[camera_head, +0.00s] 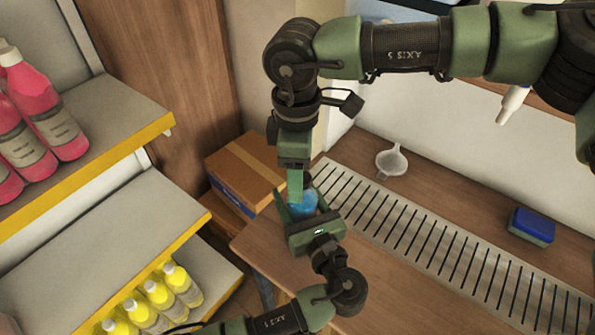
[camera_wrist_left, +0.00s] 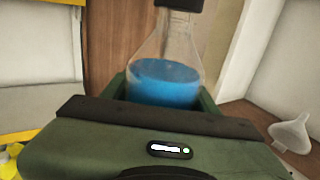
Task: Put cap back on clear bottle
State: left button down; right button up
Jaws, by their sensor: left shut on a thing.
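The clear bottle (camera_head: 304,203), cone-shaped with blue liquid inside, stands upright near the wooden counter's left end. It also shows in the left wrist view (camera_wrist_left: 165,82). My left gripper (camera_head: 307,211) is shut around its lower body, with a finger on each side. My right gripper (camera_head: 297,188) points down directly over the bottle's top, and its arm hides the neck in the head view. In the left wrist view a dark part (camera_wrist_left: 180,3) sits at the bottle's mouth; I cannot tell whether it is the cap or part of my right gripper. Whether the right fingers are closed is unclear.
A slotted metal drain (camera_head: 420,240) runs along the counter. A white funnel (camera_head: 391,161) and a blue sponge (camera_head: 531,226) lie behind it. A cardboard box (camera_head: 245,172) is left of the bottle. Shelves at left hold pink bottles (camera_head: 45,110) and yellow bottles (camera_head: 160,297).

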aim_at(302, 212)
notch_tip(302, 212, up, 12)
dwell(0.6)
pick_arm(q)
jog(key=shift+c, duration=1.8)
grip_release()
jog(key=v, duration=0.7)
jog(key=shift+s, duration=0.35)
pick_arm(e)
jog(key=shift+f, duration=0.2)
pick_arm(q)
jog(key=shift+d, duration=0.1)
